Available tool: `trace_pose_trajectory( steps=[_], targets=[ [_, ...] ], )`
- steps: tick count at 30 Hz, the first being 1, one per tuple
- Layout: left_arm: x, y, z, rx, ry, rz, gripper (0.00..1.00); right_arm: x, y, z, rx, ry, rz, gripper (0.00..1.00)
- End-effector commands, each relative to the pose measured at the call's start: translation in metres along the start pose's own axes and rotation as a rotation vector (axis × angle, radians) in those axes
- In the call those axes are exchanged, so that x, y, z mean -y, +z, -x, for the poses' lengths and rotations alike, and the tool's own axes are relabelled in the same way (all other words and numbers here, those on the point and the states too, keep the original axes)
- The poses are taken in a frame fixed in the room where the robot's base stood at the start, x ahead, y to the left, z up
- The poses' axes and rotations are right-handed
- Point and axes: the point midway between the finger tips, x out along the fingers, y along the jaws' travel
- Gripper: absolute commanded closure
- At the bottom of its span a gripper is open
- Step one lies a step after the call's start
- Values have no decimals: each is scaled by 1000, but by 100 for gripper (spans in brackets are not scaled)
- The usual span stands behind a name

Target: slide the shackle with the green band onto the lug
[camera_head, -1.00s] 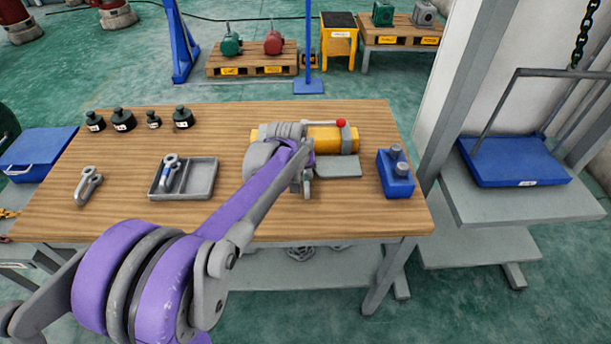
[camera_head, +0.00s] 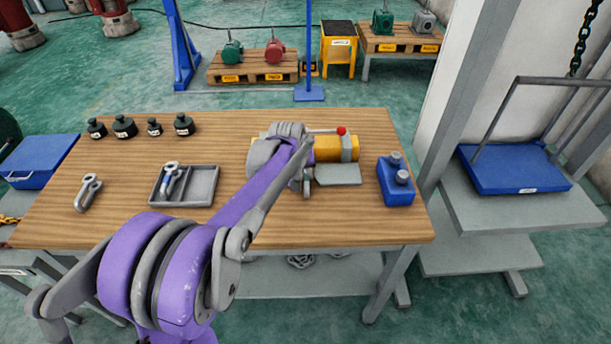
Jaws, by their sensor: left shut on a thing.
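My left gripper (camera_head: 306,184) is at the front left of the yellow hoist body (camera_head: 328,149), above the table. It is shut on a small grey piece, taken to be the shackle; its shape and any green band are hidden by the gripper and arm. I cannot make out the lug, so I cannot tell whether the held piece touches it. Another shackle (camera_head: 171,182), with a bluish band, lies in the grey tray (camera_head: 197,201). One more shackle (camera_head: 88,193) lies on the table left of the tray. My right gripper is out of view.
A grey plate (camera_head: 338,175) and a red-tipped lever (camera_head: 341,131) are at the hoist. Several dark weights (camera_head: 124,127) stand at the back left. The wooden table (camera_head: 240,225) is clear at its front right.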

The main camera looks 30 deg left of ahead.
Motion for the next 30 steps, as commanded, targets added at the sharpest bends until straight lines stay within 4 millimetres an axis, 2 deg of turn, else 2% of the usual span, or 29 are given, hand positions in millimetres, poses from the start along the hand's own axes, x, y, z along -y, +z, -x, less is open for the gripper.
trace_pose_trajectory(
  steps=[8, 9, 14, 24, 26, 30],
  targets=[
    [0, -8, -3, 0, 0, 0, 100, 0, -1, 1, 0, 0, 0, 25],
    [0, -8, -3, 0, 0, 0, 77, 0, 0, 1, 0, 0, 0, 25],
    [0, -8, -3, 0, 0, 0, 48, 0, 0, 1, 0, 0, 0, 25],
    [0, -7, -1, 0, 0, 0, 47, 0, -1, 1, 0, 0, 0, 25],
    [0, -8, 4, 0, 0, 0, 47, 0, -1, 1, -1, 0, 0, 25],
    [0, -7, 28, 0, 0, 0, 47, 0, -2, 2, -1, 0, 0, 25]
  ],
)
